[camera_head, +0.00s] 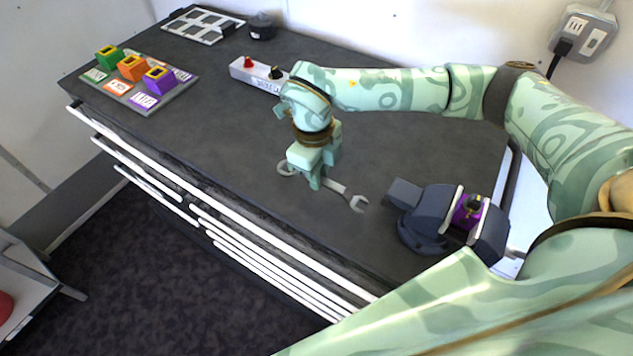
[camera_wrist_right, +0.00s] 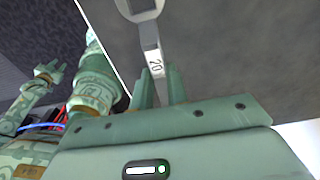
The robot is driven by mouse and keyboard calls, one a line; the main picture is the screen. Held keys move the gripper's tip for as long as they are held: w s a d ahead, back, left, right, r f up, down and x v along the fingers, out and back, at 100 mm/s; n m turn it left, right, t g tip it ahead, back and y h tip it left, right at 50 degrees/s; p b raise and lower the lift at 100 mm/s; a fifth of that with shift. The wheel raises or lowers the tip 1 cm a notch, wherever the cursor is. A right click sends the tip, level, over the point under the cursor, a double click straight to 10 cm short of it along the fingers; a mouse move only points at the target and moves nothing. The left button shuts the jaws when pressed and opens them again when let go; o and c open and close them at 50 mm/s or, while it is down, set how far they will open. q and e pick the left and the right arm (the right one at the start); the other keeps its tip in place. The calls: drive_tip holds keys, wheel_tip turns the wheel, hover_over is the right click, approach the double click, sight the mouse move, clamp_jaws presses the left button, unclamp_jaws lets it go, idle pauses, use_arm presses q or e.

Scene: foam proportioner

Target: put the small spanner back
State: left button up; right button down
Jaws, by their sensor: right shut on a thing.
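The small spanner (camera_head: 337,187) is a grey metal wrench lying about level, at or just above the dark worktop; I cannot tell whether it touches. My right gripper (camera_head: 316,182) points down and is shut on its handle. One ring-like end shows left of the fingers and the open jaw end to the right. In the right wrist view the spanner (camera_wrist_right: 149,38) runs up from between my right fingers (camera_wrist_right: 159,85), with "20" marked on the handle. My left gripper (camera_wrist_right: 46,72) shows small at the left of that view; its jaws are too small to judge.
A dark vise (camera_head: 425,217) clamping a purple part (camera_head: 467,212) stands close to the right of the spanner. A board (camera_head: 180,93) with green, orange and purple blocks, a switch box (camera_head: 240,70) and a slotted tray (camera_head: 190,31) sit farther left. The worktop (camera_head: 215,130) between is clear.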

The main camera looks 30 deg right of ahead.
sight(317, 195)
drive_tip(key=shift+w+a+f, duration=0.1)
drive_tip(key=shift+w+f, duration=0.1)
drive_tip(key=shift+f, duration=1.6)
drive_tip(key=shift+f, duration=0.1)
drive_tip(key=c, duration=1.4)
unclamp_jaws()
drive_tip(key=r, duration=0.8)
drive_tip(key=r+p, duration=0.1)
drive_tip(key=r, duration=0.3)
drive_tip(key=shift+w+a+r, duration=0.15)
drive_tip(key=shift+w+a, duration=0.1)
drive_tip(key=shift+w, duration=0.15)
